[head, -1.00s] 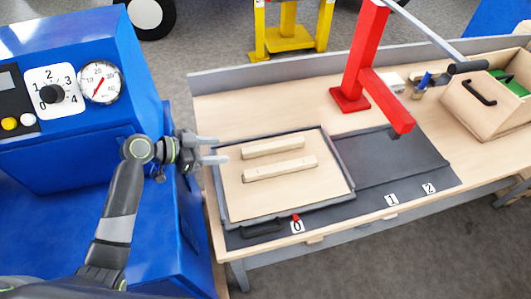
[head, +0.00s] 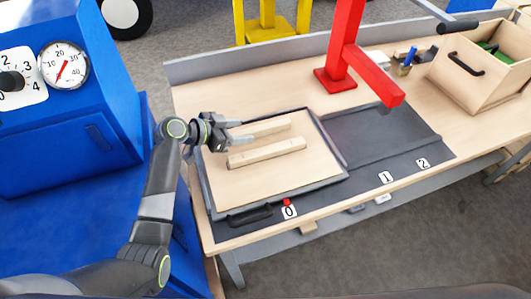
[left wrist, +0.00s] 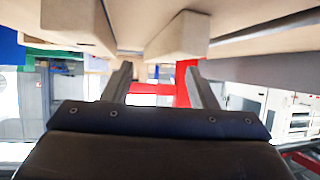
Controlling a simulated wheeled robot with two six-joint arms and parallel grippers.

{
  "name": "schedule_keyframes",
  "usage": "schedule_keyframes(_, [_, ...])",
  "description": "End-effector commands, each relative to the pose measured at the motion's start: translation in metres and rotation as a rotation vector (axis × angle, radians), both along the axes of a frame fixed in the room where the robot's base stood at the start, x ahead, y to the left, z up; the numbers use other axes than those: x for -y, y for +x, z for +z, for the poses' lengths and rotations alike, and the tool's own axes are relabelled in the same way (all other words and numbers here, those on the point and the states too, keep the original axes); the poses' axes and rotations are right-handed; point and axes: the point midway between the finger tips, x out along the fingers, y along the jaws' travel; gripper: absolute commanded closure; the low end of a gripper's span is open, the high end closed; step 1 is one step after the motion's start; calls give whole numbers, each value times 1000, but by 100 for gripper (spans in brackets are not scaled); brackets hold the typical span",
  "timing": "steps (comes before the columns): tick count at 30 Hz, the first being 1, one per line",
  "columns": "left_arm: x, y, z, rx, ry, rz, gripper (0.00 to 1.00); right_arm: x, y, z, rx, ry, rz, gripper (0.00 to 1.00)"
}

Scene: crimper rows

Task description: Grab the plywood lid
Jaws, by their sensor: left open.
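The plywood lid (head: 305,173) is a pale flat panel lying in a dark-rimmed tray, with two light wooden bars on top. The near bar (head: 266,154) shows whole; the left end of the far bar (head: 270,128) is partly hidden by my left gripper. My left gripper (head: 246,133) is open and empty over the lid's far left part, at the left end of the far bar. In the left wrist view, the far bar (left wrist: 180,38) shows above and between the open fingers (left wrist: 162,82), and the near bar (left wrist: 75,25) is at upper left. My right gripper is not in view.
A red post with an arm (head: 372,75) overhangs the bench right of the lid. A dark empty panel (head: 375,140) lies beside the tray. A wooden box (head: 465,85) stands at far right. A blue machine (head: 110,140) borders the bench on the left.

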Motion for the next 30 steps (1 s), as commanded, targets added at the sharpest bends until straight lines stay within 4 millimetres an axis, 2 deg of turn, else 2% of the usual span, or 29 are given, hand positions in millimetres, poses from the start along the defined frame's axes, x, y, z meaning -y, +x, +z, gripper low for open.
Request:
schedule_keyframes(1, [6,5,-8,-1,-3,-1,47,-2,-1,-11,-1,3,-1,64])
schedule_keyframes(6, [22,16,-17,0,-2,0,47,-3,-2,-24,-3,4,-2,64])
schedule_keyframes(17, [28,19,-19,-1,1,1,47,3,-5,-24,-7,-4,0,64])
schedule_keyframes(27, [27,19,-19,-1,0,0,92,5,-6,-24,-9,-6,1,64])
schedule_keyframes(29, [27,19,-19,0,0,1,100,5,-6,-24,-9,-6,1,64])
schedule_keyframes(30, [27,19,-19,-1,-1,2,100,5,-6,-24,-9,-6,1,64])
